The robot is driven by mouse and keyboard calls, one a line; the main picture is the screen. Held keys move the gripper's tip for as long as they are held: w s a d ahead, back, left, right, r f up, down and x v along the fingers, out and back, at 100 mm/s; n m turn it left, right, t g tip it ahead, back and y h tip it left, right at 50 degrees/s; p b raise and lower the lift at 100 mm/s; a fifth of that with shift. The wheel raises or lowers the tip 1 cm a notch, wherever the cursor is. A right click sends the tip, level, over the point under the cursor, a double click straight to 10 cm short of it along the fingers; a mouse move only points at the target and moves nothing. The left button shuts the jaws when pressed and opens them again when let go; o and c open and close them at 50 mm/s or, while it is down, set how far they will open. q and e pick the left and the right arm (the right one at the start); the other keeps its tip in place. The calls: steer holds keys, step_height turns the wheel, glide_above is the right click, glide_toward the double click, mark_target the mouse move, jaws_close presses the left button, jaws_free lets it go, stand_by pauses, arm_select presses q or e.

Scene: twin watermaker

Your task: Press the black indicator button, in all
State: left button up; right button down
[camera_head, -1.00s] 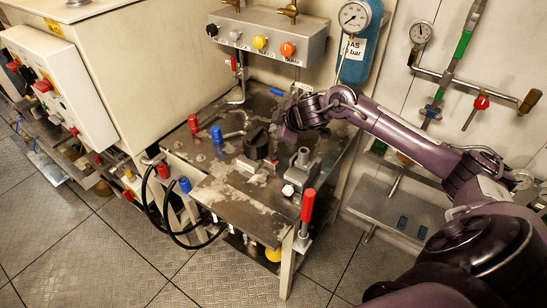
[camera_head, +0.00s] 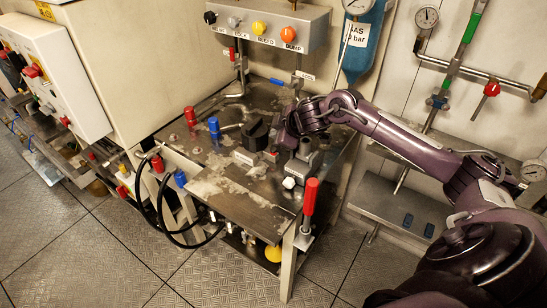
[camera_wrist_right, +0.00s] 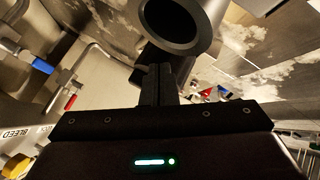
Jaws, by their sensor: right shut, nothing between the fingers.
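The black button (camera_head: 210,17) is at the left end of a row of coloured knobs on a grey box (camera_head: 265,17) at the top of the head view. My right gripper (camera_head: 283,132) is over the worktop, well below and to the right of the black button, just right of a black block-like fitting (camera_head: 256,130). In the right wrist view its two fingers (camera_wrist_right: 155,84) are together and hold nothing. A dark round hollow part (camera_wrist_right: 180,25) shows just beyond the fingertips. My left gripper is not in view.
The metal worktop (camera_head: 230,197) carries red and blue valve handles (camera_head: 214,126) and a grey fitting (camera_head: 300,165). A red lever (camera_head: 310,196) stands at its front right corner. A blue gas bottle (camera_head: 362,45) hangs behind my right arm.

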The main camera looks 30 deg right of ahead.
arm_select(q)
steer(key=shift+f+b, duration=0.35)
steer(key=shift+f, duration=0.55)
arm_select(e)
steer(key=shift+f, duration=1.45)
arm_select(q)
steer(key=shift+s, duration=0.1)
arm_select(e)
steer(key=shift+f, duration=0.1)
steer(key=shift+f, duration=0.3)
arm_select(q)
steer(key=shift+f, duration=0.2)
arm_select(e)
steer(key=shift+f, duration=0.5)
stand_by(0.4)
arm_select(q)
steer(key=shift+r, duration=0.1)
arm_select(e)
steer(key=shift+r, duration=0.1)
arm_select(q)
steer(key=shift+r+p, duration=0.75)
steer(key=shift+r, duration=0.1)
arm_select(e)
steer(key=shift+r, duration=0.75)
